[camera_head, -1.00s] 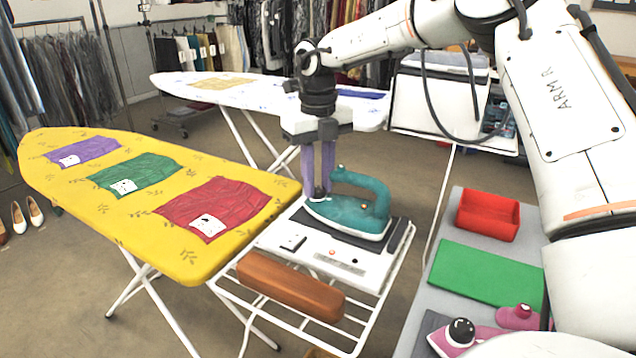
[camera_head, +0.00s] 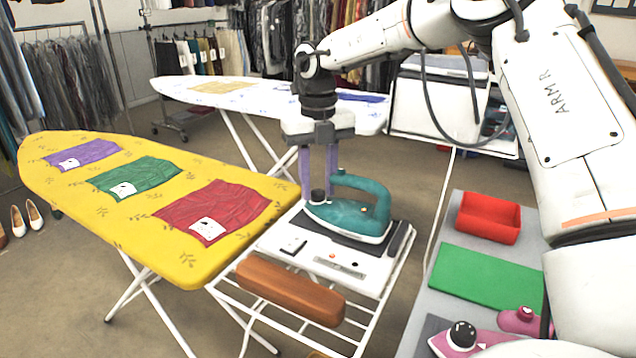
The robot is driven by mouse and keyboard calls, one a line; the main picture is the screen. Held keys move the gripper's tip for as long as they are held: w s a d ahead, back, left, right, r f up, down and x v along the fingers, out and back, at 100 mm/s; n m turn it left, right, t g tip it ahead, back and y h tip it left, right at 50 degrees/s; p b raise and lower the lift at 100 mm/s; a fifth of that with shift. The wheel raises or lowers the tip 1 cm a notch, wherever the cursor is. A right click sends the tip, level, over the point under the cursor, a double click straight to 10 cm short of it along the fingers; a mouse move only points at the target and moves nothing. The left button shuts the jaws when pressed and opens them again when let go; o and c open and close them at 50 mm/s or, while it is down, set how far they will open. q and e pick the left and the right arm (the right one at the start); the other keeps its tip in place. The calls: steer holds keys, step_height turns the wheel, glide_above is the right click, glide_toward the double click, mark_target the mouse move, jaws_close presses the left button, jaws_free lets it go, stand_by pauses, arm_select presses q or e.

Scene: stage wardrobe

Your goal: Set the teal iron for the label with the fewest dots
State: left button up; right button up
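The teal iron (camera_head: 352,217) sits flat on a dark pad on the white station beside the yellow ironing board. A dark round knob (camera_head: 318,196) stands at its left end. My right gripper (camera_head: 318,192) points down at the knob, with its two purple fingers apart, one on each side of it. Whether they touch it is not clear. A purple cloth (camera_head: 90,153), a green cloth (camera_head: 150,172) and a red cloth (camera_head: 240,200) lie on the board. Each has a white label: purple's (camera_head: 69,163), green's (camera_head: 123,189), red's (camera_head: 207,228). Their dots are too small to count. My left gripper is out of view.
The yellow ironing board (camera_head: 150,235) is at left. A brown block (camera_head: 290,289) lies on the rack in front of the iron. At right, a grey table holds a red tray (camera_head: 488,217), a green mat (camera_head: 488,276) and a pink iron (camera_head: 480,341). A white board (camera_head: 270,93) stands behind.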

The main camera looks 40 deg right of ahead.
mark_target(318, 192)
steer(key=shift+o, duration=0.9)
step_height(318, 192, up, 10)
steer(key=p, duration=0.1)
steer(key=shift+r+p, duration=0.2)
steer(key=shift+p, duration=0.15)
